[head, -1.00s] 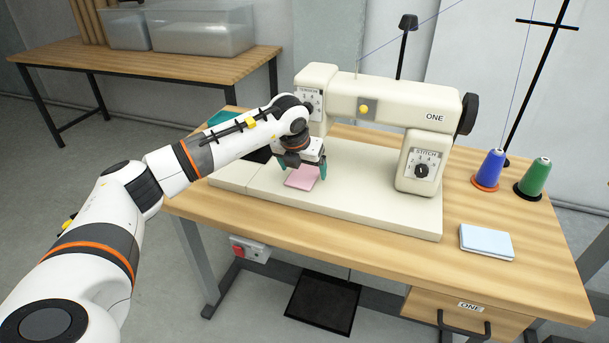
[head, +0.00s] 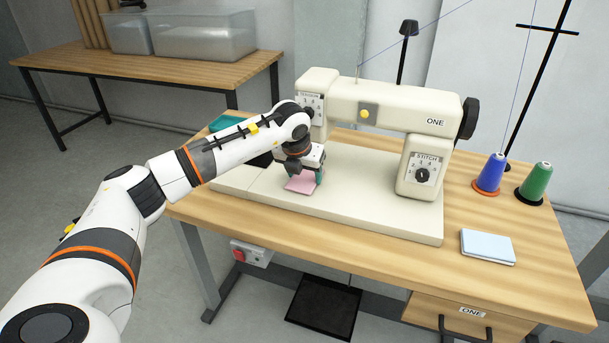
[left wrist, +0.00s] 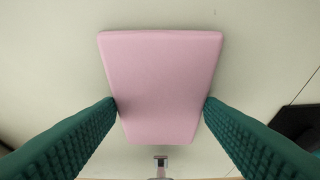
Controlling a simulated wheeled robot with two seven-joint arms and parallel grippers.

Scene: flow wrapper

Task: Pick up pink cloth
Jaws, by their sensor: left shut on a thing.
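The pink cloth (head: 300,186) is a small flat piece at the sewing machine's cream base, under the machine's left end. In the left wrist view the pink cloth (left wrist: 162,85) lies between two green ridged fingers. My left gripper (head: 305,180) reaches down over the cloth from the left. In the left wrist view my left gripper (left wrist: 161,108) is shut on the cloth, with both fingertips touching its side edges. The gripper partly hides the cloth's far part in the head view. My right gripper is not in view.
The sewing machine (head: 385,108) stands over its cream base (head: 370,208) on a wooden table. Blue (head: 489,174) and green (head: 535,183) thread spools stand at the right. A light blue cloth stack (head: 487,246) lies near the right front. The front table strip is clear.

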